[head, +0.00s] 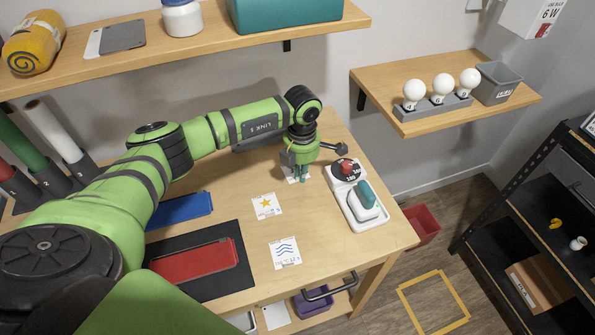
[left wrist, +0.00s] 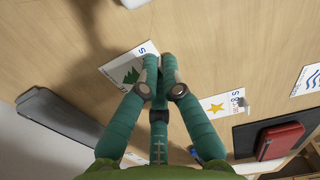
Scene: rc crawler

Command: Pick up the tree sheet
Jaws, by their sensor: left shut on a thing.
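The tree sheet (head: 290,178) is a small white sheet at the back of the wooden table, mostly hidden behind my left gripper (head: 301,177) in the head view. In the left wrist view the sheet (left wrist: 116,69) shows a dark green tree print, and its right edge runs to the fingertips. My left gripper (left wrist: 159,62) points down with its teal fingers closed together on that edge. The sheet looks level with or close to the table top; I cannot tell whether it is lifted. My right gripper is not in view.
A star sheet (head: 266,206) and a wave sheet (head: 285,253) lie nearer on the table. A white device with a red knob (head: 347,166) and a teal-topped part (head: 365,197) stands just right of my gripper. A red case (head: 194,262) lies on a black mat (head: 226,288).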

